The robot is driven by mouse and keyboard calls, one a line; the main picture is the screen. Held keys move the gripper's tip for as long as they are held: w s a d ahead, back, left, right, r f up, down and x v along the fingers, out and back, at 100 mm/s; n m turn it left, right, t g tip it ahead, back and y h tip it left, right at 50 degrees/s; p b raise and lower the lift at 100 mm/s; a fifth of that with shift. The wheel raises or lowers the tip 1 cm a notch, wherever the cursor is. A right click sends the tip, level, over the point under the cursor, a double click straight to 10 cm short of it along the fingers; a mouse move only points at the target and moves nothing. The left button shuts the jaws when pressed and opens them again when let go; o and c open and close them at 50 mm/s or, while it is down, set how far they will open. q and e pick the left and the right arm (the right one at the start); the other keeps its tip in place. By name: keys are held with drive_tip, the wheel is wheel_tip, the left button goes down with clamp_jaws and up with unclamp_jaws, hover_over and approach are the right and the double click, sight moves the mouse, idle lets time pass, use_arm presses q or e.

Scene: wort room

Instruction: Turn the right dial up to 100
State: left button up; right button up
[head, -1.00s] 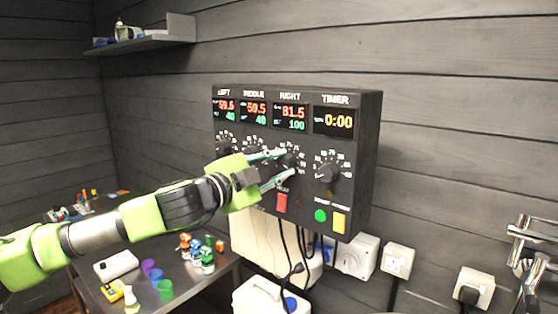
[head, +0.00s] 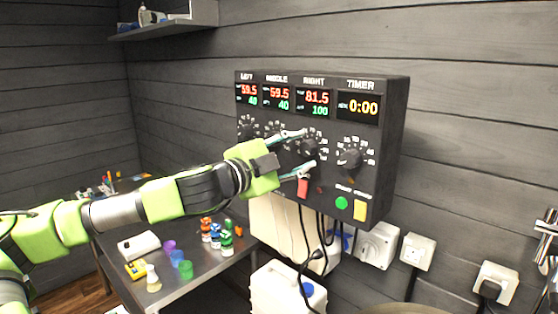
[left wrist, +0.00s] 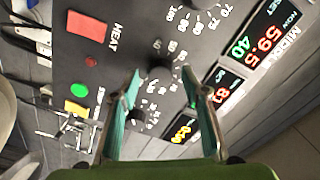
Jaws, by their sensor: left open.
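The right dial (head: 308,147) is a black knob under the RIGHT display (head: 314,101), which reads 81.5 in red and 100 in green. My left gripper (head: 310,148) is open at this dial, with one teal finger above it and one below. In the left wrist view the dial (left wrist: 160,68) sits between and just beyond the two spread fingertips (left wrist: 162,72). I see a gap on both sides of the knob there. My right gripper is not in view.
The timer dial (head: 350,159) is close on the right, above a green button (head: 341,203) and a yellow one (head: 360,210). A steel table (head: 213,262) with small bottles stands below my arm.

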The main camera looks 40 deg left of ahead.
use_arm(q)
drive_tip(key=s, duration=0.3)
drive_tip(key=shift+s+r, duration=0.2)
drive_tip(key=shift+s, duration=0.1)
approach(305, 148)
drive_tip(key=s, duration=0.3)
drive_tip(key=shift+s+a+f, duration=0.2)
drive_tip(key=shift+f, duration=0.05)
drive_tip(key=shift+w, duration=0.1)
